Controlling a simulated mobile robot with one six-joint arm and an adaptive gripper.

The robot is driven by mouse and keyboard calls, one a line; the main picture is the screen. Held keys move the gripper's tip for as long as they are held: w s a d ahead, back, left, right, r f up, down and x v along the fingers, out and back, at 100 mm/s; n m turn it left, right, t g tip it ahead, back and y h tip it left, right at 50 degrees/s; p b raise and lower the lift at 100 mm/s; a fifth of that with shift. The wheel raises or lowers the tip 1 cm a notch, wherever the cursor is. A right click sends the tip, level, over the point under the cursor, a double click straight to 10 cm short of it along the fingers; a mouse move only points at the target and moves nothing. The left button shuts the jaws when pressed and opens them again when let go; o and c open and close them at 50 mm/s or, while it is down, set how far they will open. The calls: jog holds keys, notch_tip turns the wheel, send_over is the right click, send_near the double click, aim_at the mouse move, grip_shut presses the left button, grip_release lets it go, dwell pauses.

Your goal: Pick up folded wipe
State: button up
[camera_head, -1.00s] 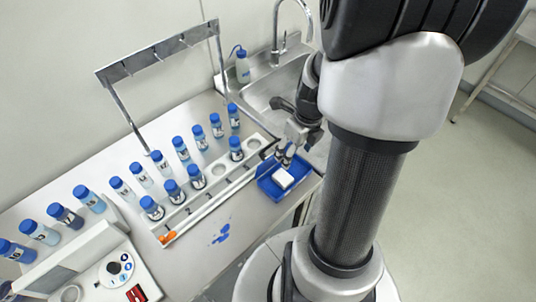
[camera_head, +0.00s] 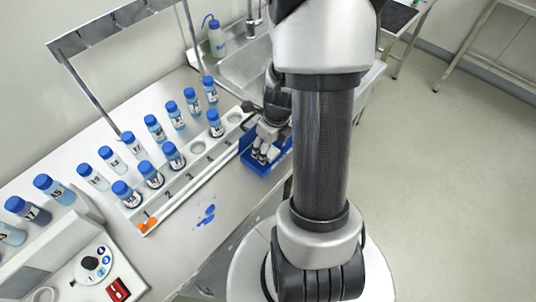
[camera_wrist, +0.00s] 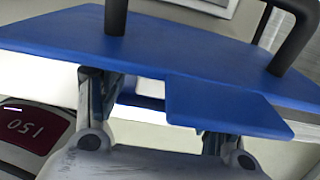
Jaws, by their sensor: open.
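The blue tray (camera_head: 279,160) sits at the right end of the counter, by the sink. My gripper (camera_head: 263,153) is at this tray, fingers pointing down, with pale fingertips over or inside it. The folded wipe cannot be made out clearly now; my gripper covers much of the tray's inside. In the wrist view my gripper (camera_wrist: 155,98) is open, its two fingers apart. A blue surface with dark handle-like bars spans the top there, and a smaller blue flat piece lies in front near the right finger. I cannot tell whether either finger touches anything.
A white rack (camera_head: 185,185) with several blue-capped bottles stands left of the tray. A grey metal frame (camera_head: 90,95) rises behind. Blue marks (camera_head: 207,215) lie on the counter. A device with a red display (camera_head: 118,290) is at front left; the floor at right is clear.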

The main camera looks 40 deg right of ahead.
jog(key=shift+f, duration=0.5)
jog(key=shift+r, duration=0.1)
jog(key=shift+c, duration=0.4)
jog(key=c, duration=0.7)
